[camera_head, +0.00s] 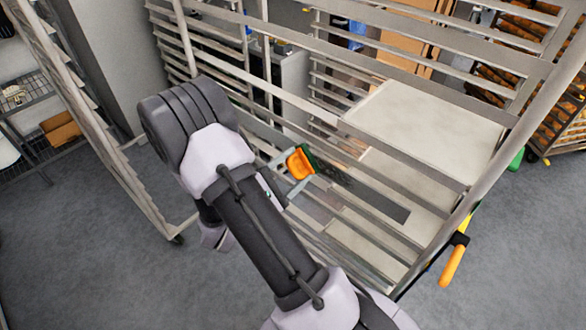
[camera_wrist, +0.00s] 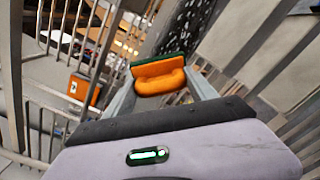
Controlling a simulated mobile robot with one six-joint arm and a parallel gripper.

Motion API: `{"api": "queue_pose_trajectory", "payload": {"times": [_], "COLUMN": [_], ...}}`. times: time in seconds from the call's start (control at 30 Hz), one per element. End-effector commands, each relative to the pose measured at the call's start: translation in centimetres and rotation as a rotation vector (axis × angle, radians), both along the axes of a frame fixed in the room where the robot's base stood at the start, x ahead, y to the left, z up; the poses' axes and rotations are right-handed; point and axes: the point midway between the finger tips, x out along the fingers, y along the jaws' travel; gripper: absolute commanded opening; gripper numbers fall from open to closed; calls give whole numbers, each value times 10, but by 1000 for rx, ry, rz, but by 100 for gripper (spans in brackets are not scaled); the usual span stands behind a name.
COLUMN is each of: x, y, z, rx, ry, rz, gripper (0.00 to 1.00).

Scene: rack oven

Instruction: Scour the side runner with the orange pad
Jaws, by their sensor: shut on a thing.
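My gripper (camera_head: 296,168) is shut on the orange pad (camera_head: 299,163), an orange block with a dark green face. In the wrist view the orange pad (camera_wrist: 158,82) sits between the two pale fingers, its green face turned away from me. A side runner (camera_head: 338,178) of the pale rack, with dark marks, lies just right of the pad in the head view. In the wrist view a dark, speckled surface (camera_wrist: 188,28) lies beyond the pad. I cannot tell whether the pad touches it.
The pale rack's rails surround my arm. Light trays (camera_head: 425,120) sit in the rack at right. An orange-handled tool (camera_head: 453,264) hangs on the right post. A rack of brown goods (camera_head: 565,120) stands far right. An orange box (camera_wrist: 84,89) shows beyond rails at left.

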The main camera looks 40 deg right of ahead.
Motion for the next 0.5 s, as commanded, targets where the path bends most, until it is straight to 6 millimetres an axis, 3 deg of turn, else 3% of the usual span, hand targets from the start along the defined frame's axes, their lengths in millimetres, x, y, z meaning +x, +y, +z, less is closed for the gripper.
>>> {"api": "queue_pose_trajectory", "payload": {"times": [0.23, 0.5], "x": [-27, -43], "y": [-1, -2], "z": [0, 0], "rx": [0, -1], "ry": [2, 1], "rz": [-1, -1], "gripper": [33, 33]}}
